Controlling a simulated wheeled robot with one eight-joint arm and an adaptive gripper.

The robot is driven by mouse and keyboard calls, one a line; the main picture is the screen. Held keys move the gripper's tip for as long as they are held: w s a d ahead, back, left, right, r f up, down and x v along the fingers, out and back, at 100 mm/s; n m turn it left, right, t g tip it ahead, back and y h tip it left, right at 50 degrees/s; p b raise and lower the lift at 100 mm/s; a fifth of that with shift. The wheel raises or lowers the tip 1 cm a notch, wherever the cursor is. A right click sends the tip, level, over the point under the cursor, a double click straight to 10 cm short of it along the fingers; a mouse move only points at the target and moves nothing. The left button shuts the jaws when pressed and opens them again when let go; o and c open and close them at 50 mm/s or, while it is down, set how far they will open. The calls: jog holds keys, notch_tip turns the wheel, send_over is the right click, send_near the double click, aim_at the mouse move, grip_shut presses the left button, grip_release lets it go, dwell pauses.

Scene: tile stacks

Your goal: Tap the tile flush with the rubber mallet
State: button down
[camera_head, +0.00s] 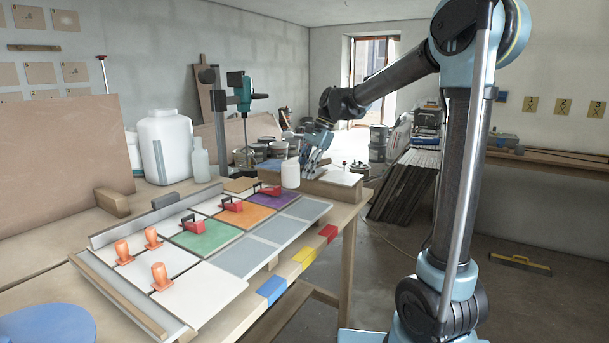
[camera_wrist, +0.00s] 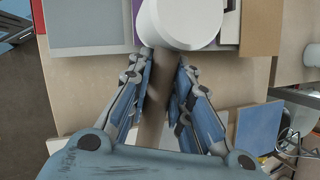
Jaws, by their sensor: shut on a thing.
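My gripper (camera_head: 318,152) is shut on the wooden handle of the rubber mallet; the handle (camera_wrist: 152,115) runs between the fingers in the wrist view. The mallet's white head (camera_head: 290,173) is over the far end of the tile panel, close to the purple tile (camera_head: 279,200); it also shows in the wrist view (camera_wrist: 180,22). I cannot tell whether the head touches anything. An orange tile (camera_head: 247,214), a green tile (camera_head: 205,238) and several white tiles (camera_head: 214,289) lie on the panel. Red-handled clamps stand on the purple, orange and green tiles.
Bare grey areas (camera_head: 247,257) lie along the panel's right side. Orange knobs (camera_head: 161,277) stand up on the left. A metal rail (camera_head: 155,215) edges the panel. A white jug (camera_head: 165,147) and a bottle (camera_head: 200,160) stand behind. A wooden box (camera_head: 325,187) is below my gripper.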

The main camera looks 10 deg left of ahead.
dwell(0.3)
jog(key=shift+f, duration=1.5)
jog(key=shift+r, duration=0.1)
jog(key=shift+r, duration=1.35)
jog(key=shift+f, duration=0.1)
jog(key=shift+f, duration=1.35)
jog(key=shift+r, duration=1.45)
